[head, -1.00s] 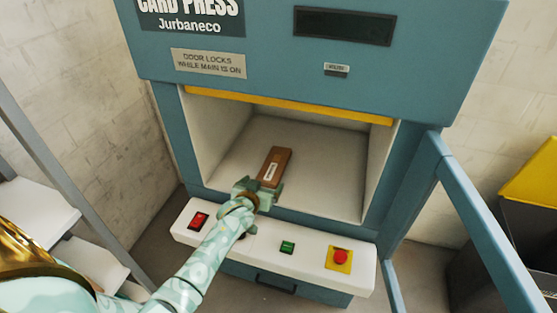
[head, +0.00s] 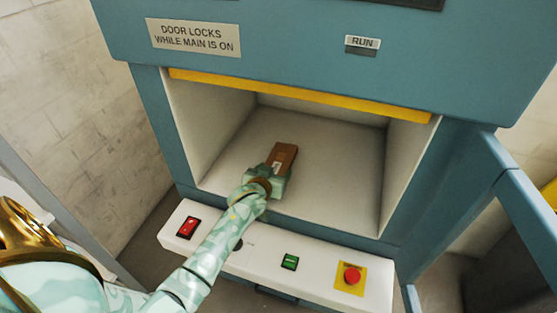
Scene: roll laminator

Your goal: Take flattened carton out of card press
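The flattened carton (head: 284,155) is a small brown piece with a white label, lying on the floor of the card press chamber (head: 325,165) near its front. The card press (head: 300,60) is blue-green, with its chamber open at the front. My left gripper (head: 272,172) reaches in over the chamber's front edge and is at the near end of the carton, covering that end. The gripper's back and wrist hide most of its fingers, so I cannot tell whether they grip the carton. My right gripper is not in view.
The white control panel below the opening carries a red switch (head: 188,227), a green button (head: 289,262) and a red stop button on yellow (head: 351,275). The blue door frame (head: 535,220) stands swung open at right. A yellow strip (head: 300,96) edges the opening's top.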

